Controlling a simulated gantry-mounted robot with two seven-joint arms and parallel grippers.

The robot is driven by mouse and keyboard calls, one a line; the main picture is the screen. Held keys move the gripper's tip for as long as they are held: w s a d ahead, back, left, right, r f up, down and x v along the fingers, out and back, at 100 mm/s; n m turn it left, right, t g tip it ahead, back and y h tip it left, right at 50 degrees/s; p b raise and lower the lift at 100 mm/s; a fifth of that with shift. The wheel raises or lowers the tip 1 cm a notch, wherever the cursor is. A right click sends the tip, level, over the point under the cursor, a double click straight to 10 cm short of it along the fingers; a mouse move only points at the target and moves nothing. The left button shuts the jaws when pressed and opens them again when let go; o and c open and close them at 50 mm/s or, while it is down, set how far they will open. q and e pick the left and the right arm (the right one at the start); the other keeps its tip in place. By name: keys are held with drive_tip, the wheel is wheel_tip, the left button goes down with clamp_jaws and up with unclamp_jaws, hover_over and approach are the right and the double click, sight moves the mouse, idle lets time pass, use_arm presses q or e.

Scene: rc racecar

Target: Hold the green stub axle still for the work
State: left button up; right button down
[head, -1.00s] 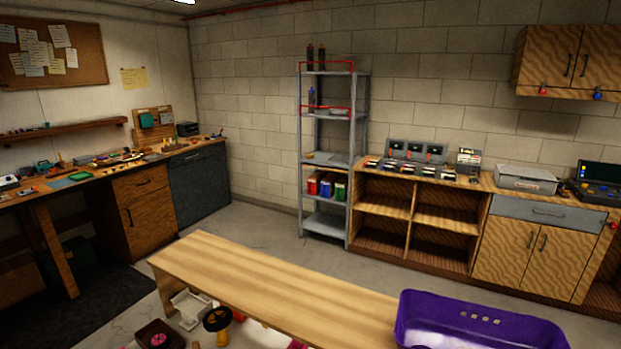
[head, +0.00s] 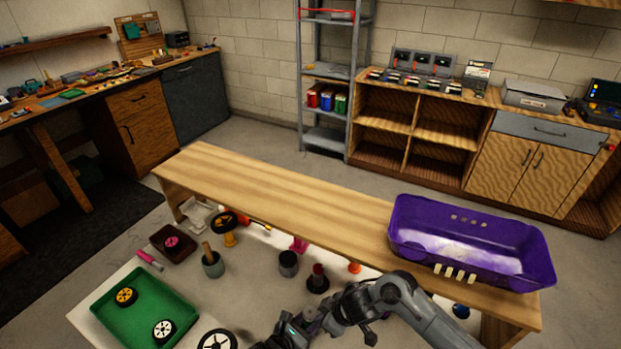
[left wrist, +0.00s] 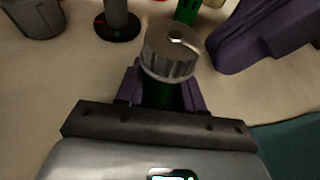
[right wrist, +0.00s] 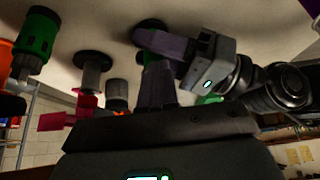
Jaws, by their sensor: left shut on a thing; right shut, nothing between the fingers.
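The green stub axle (left wrist: 158,97) shows low between my left gripper's purple fingers (left wrist: 160,85) in the left wrist view. The fingers are shut on it. A silver knurled nut (left wrist: 171,50) sits at its top and hides much of it. My right gripper's purple fingers (right wrist: 158,85) are closed together and empty in the right wrist view. A purple finger (left wrist: 260,38) shows close by at the upper right of the left wrist view. In the right wrist view my left gripper (right wrist: 160,42) is near, with a bit of green beside its finger.
Another green cylinder (right wrist: 38,36) stands at the left of the right wrist view. In the head view a green tray (head: 178,318) holds two wheels. A purple bin (head: 400,240) sits on the raised wooden shelf (head: 290,200). Several small pots and parts stand below that shelf.

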drive_tip(key=shift+s+a+r, duration=0.1)
drive_tip(key=shift+a, duration=0.2)
drive_tip(key=shift+s+d, duration=0.15)
idle(0.4)
drive_tip(key=shift+s+d, duration=0.15)
drive_tip(key=shift+d, duration=0.1)
drive_tip(key=shift+r, duration=2.95)
wheel_tip(320, 180, down, 6)
drive_tip(key=w+d, duration=0.1)
drive_tip(key=w, duration=0.2)
drive_tip(key=shift+a, duration=0.2)
